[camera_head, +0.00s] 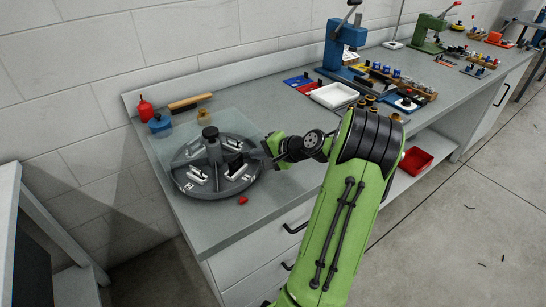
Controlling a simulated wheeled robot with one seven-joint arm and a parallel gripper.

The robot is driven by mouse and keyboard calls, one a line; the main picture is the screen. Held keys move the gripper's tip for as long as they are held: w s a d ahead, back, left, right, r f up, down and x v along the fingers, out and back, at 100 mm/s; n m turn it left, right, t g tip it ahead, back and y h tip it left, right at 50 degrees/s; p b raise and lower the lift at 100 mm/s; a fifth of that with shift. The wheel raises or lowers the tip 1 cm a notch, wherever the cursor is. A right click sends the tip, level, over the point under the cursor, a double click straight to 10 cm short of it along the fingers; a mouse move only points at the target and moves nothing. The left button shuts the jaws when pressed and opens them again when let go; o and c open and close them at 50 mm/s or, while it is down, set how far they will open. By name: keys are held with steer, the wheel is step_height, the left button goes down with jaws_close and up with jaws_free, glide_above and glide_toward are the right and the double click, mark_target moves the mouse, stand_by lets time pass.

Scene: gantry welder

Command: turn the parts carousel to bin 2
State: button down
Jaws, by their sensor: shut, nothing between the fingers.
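The parts carousel (217,181) is a round grey tray with a dark central post and knob. It sits at the left end of the grey workbench (225,222). Its compartments hold several pale metal parts, and small white markings show near its rim, too small to read surely. My gripper (262,154) is at the carousel's right side, beside or over the rim; I cannot tell whether it touches. The gripper is small and dark here, and it is shut with nothing held. My green arm reaches in from the lower right and hides part of the bench.
A small red piece (243,200) lies in front of the carousel. Behind it stand a red bottle (145,109), a blue container (159,123) and a brush (184,104). A white tray (334,95) and a blue press (343,42) stand further right. A wall closes the back.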

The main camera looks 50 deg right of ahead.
mark_target(242, 147)
steer(key=w, duration=0.3)
steer(key=shift+w+a+r, duration=0.1)
steer(key=shift+w+a, duration=0.05)
steer(key=shift+w+d+r+p, duration=0.2)
steer(key=shift+w+p, duration=0.2)
steer(key=shift+p, duration=0.15)
steer(key=shift+w+d, duration=0.1)
steer(key=shift+w, duration=0.05)
steer(key=shift+f, duration=0.15)
